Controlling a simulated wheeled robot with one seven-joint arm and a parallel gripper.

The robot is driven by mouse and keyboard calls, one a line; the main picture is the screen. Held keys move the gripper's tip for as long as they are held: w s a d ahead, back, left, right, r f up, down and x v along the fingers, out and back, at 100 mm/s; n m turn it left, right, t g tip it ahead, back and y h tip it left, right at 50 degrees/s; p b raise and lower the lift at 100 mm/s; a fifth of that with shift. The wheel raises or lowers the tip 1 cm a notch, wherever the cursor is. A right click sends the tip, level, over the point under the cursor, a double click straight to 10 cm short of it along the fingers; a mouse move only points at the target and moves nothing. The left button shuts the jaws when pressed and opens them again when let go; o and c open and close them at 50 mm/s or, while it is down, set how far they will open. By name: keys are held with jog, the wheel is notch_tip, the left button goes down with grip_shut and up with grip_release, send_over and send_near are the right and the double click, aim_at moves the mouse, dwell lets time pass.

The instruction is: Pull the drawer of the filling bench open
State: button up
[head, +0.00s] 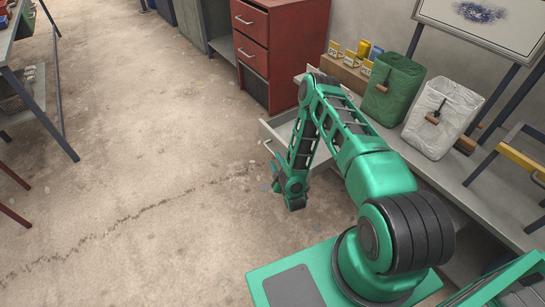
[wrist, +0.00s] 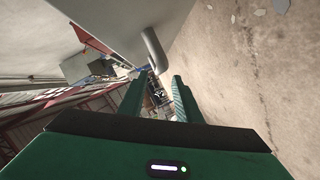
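The filling bench (head: 478,201) is the long grey bench on the right in the head view. Its pale grey drawer (head: 277,124) sticks out from the bench's far end and is open; my arm hides part of it. In the wrist view the drawer's pale front (wrist: 115,18) fills the upper middle, with a grey bar handle (wrist: 154,49) on it. My gripper (head: 272,166) is beside the drawer front, pointing at it. In the wrist view my gripper (wrist: 155,82) has its fingers apart with nothing held between them. The handle lies just beyond the fingertips.
A red drawer cabinet (head: 283,45) stands beyond the bench's far end. On the bench are a green sack (head: 393,88), a white sack (head: 441,118) and small yellow items (head: 350,58). The concrete floor (head: 130,160) to the left is clear.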

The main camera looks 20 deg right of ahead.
jog(key=shift+v, duration=1.5)
